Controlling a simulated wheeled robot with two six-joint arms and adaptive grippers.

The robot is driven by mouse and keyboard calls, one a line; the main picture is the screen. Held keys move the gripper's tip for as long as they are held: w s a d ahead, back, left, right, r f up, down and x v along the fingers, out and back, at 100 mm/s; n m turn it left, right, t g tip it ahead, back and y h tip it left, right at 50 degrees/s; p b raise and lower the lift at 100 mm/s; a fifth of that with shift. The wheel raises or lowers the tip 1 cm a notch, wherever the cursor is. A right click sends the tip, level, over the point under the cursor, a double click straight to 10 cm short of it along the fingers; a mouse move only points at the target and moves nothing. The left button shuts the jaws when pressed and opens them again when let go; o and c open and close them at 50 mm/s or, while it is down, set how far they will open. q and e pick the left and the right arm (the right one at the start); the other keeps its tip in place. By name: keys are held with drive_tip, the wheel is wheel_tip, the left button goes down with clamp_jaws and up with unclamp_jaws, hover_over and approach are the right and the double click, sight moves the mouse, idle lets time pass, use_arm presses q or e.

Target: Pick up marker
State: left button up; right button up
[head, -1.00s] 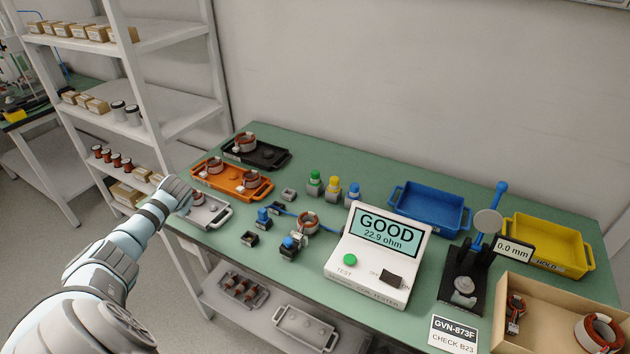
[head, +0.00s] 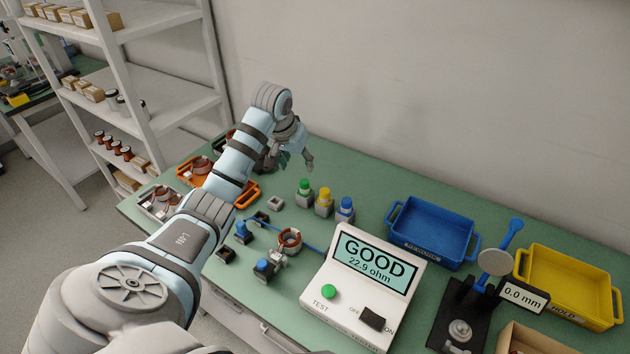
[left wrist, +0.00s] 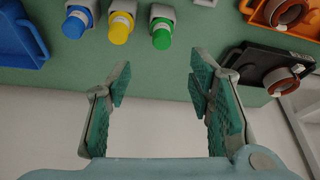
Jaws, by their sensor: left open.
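Three capped markers stand upright in small grey holders near the back middle of the table: green (head: 304,187), yellow (head: 324,197) and blue (head: 345,205). The left wrist view also shows the blue (left wrist: 75,23), yellow (left wrist: 119,28) and green (left wrist: 162,34) ones along its top. My left gripper (head: 297,160) hangs above the back of the table, behind and slightly left of the green marker. Its fingers are wide apart with nothing between them in the left wrist view (left wrist: 158,85). No marker is touched. My right gripper is in neither view.
A coil tester (head: 367,285) reading GOOD stands in front of the markers. A blue bin (head: 404,243) and a yellow bin (head: 552,296) lie right. An orange tray (head: 247,194) is partly hidden by my arm. A black tray (left wrist: 262,52) lies near the table edge.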

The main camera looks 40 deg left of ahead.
sight(303, 183)
use_arm(q)
drive_tip(key=b+x, duration=0.3)
drive_tip(key=x, duration=0.9)
drive_tip(key=shift+s+a+f, duration=0.1)
drive_tip(key=shift+a+f, duration=0.05)
drive_tip(key=shift+f, duration=0.15)
drive_tip(key=shift+s+r, duration=0.1)
drive_tip(key=shift+s, duration=0.05)
drive_tip(key=shift+c, duration=0.9)
clamp_jaws()
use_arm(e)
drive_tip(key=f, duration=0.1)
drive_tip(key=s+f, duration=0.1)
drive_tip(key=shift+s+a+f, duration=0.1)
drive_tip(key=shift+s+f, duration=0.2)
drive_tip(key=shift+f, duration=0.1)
